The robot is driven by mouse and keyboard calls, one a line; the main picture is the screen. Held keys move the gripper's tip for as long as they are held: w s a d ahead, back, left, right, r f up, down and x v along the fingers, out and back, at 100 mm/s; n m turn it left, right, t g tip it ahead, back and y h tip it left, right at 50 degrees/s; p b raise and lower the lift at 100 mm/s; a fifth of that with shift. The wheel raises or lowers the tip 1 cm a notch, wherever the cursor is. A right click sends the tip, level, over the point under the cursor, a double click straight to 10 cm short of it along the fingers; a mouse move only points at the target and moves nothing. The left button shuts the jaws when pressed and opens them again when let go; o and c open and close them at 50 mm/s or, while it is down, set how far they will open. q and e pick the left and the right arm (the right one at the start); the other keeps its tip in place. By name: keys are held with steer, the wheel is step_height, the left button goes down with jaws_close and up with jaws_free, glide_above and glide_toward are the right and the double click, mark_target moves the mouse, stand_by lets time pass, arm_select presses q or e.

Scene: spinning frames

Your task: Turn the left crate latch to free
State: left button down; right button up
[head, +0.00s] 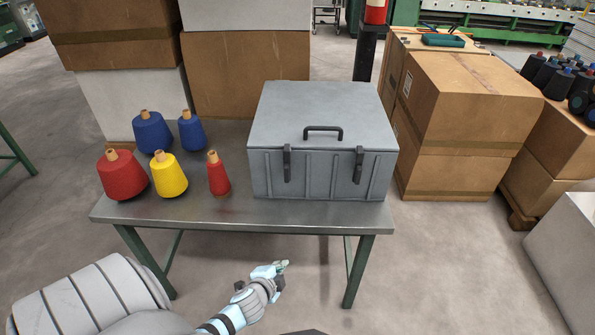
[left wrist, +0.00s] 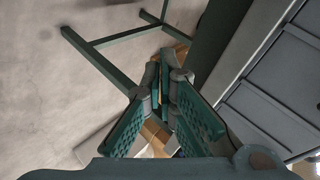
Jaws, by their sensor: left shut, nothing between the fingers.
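A grey crate (head: 323,125) with a closed lid and a dark top handle stands on the right part of the metal table. Its left latch (head: 287,164) and right latch (head: 358,165) are dark upright bars on the front face. My left gripper (head: 283,266) is in front of the table's front edge and lower in the picture, well apart from the crate. It is shut and empty. In the left wrist view the fingers (left wrist: 164,72) are together, and grey ribbed panels that look like the crate (left wrist: 275,85) show at right. My right gripper is not in view.
Blue, red and yellow thread cones (head: 169,175) stand on the left of the table (head: 240,214). Cardboard boxes (head: 460,110) are stacked to the right and behind. The floor in front of the table is clear.

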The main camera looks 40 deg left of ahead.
mark_target(287, 165)
arm_select(q)
steer(key=w+r+m+t+y+b, duration=0.1)
steer(key=w+r+m+t, duration=0.25)
steer(key=r, duration=0.95)
steer(key=w+r+m+t+y, duration=0.15)
steer(key=w+r+t, duration=0.3)
steer(key=r, duration=0.75)
steer(key=d+f+x, duration=0.1)
steer(key=x, duration=0.9)
steer(key=shift+g+h, duration=0.25)
steer(key=shift+g, duration=0.15)
steer(key=s+a, duration=0.1)
steer(key=a, duration=0.1)
steer(key=s+a+b, duration=0.1)
steer(key=shift+a, duration=0.35)
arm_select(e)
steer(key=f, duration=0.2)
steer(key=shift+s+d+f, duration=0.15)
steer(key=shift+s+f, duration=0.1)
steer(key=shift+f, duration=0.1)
arm_select(q)
steer(key=shift+d, duration=0.1)
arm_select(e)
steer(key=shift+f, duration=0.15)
